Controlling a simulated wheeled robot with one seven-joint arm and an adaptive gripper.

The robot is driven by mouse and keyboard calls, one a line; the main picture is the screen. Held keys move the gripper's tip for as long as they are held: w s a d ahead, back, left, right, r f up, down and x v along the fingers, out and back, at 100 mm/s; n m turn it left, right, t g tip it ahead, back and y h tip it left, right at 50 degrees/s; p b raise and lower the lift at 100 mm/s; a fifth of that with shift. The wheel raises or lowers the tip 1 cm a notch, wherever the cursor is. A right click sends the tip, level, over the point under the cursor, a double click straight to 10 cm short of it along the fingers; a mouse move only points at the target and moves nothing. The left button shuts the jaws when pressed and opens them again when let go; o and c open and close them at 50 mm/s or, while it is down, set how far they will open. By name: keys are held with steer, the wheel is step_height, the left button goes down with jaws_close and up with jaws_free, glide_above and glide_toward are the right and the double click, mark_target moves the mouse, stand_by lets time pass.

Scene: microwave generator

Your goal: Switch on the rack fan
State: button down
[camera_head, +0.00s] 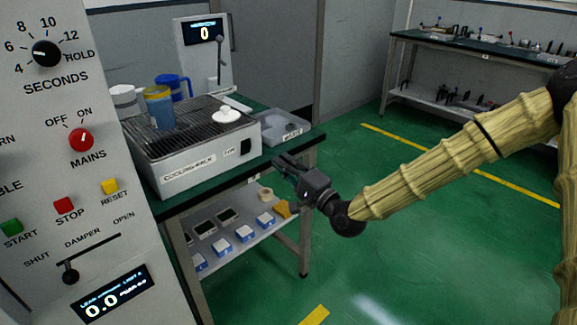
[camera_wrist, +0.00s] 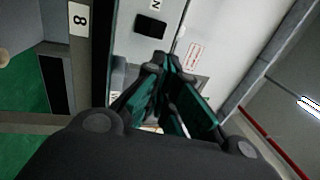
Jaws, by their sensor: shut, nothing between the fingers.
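The cooling rack (camera_head: 185,172) is a light grey box with a dark wire grid on top, on a dark green bench. Its front carries a FAN label and a black switch (camera_head: 245,147) near the right end. The switch also shows in the wrist view as a dark rectangle (camera_wrist: 150,26), just beyond the fingertips. I cannot tell which way it is pressed. My gripper (camera_head: 279,163) is shut and empty, right of the switch and a little lower, apart from it in the head view. Its dark fingers fill the middle of the wrist view (camera_wrist: 158,66).
The control panel (camera_head: 125,215) stands close at left. Floor right of the bench is clear.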

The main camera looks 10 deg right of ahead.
mark_target(246, 147)
steer(key=x, duration=1)
steer(key=shift+f+p, duration=0.1)
steer(key=shift+p, duration=0.2)
